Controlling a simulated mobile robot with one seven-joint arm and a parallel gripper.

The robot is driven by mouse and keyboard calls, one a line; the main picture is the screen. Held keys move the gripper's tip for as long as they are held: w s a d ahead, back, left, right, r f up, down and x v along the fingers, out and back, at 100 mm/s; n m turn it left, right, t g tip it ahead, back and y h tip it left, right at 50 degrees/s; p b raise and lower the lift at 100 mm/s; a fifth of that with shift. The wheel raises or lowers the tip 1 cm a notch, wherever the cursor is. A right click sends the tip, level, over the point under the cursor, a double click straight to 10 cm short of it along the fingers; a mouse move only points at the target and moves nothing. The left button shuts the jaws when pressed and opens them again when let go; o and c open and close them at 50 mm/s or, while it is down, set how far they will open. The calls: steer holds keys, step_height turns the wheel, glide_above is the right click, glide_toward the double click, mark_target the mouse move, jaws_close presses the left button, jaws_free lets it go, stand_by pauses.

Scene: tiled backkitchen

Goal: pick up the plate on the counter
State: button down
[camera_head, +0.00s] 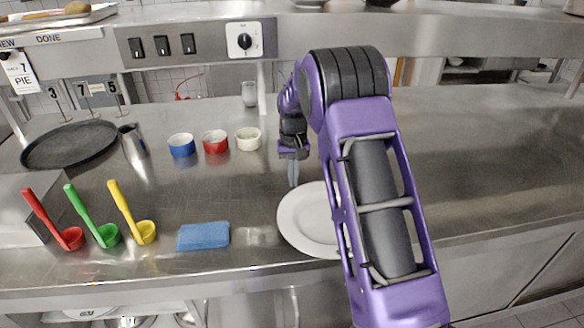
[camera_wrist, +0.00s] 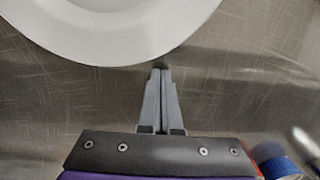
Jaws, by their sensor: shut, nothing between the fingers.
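A white round plate (camera_head: 305,222) lies flat on the steel counter near its front edge. My arm covers its right part in the head view. In the wrist view the plate's rim (camera_wrist: 120,50) fills the upper left. My gripper (camera_head: 293,184) points down at the plate's far side in the head view. Its grey fingers (camera_wrist: 161,72) are together and empty. The fingertips are close to the rim in the wrist view; I cannot tell if they touch it.
A blue cloth (camera_head: 203,236) lies left of the plate. Blue (camera_head: 181,145), red (camera_head: 215,141) and white (camera_head: 248,139) ramekins stand behind. Coloured ladles (camera_head: 133,222) lie at left. A shelf (camera_head: 330,36) runs above the counter. The counter right of my arm is clear.

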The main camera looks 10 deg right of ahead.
mark_target(296, 194)
steer(key=shift+s, duration=0.85)
steer(key=shift+s, duration=0.1)
steer(key=shift+s+b, duration=0.35)
steer(key=shift+s, duration=1.3)
steer(key=shift+r, duration=0.1)
